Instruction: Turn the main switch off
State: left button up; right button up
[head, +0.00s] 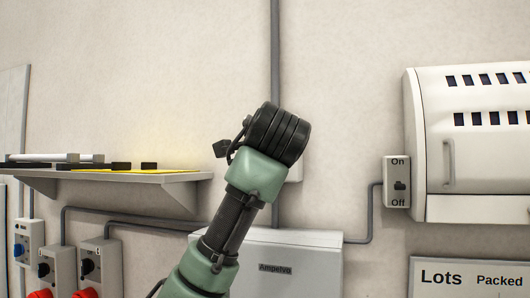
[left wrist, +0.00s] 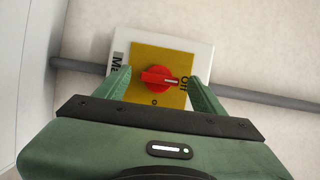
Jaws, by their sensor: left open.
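The main switch shows in the left wrist view as a red rotary knob (left wrist: 157,79) on a yellow plate (left wrist: 148,56), on a white box (left wrist: 190,45) on the wall. A white mark on the knob points right, toward the word "Off". My left gripper (left wrist: 158,76) is open, with one green finger on each side of the knob; I cannot tell whether they touch it. In the head view my left arm covers most of this switch; only an edge of its box (head: 295,172) shows. My right gripper is not in view.
A grey Ampelvo box (head: 315,255) is below my arm. A shelf (head: 150,177) juts out at left, above sockets (head: 100,262). An On/Off wall switch (head: 397,182) is beside a white machine (head: 470,150) at right. A grey conduit (left wrist: 265,97) runs behind the switch box.

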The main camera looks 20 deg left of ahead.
pick_arm(q)
jog(key=b+v, duration=0.2)
jog(key=v, duration=0.4)
jog(key=shift+s+d, duration=0.1)
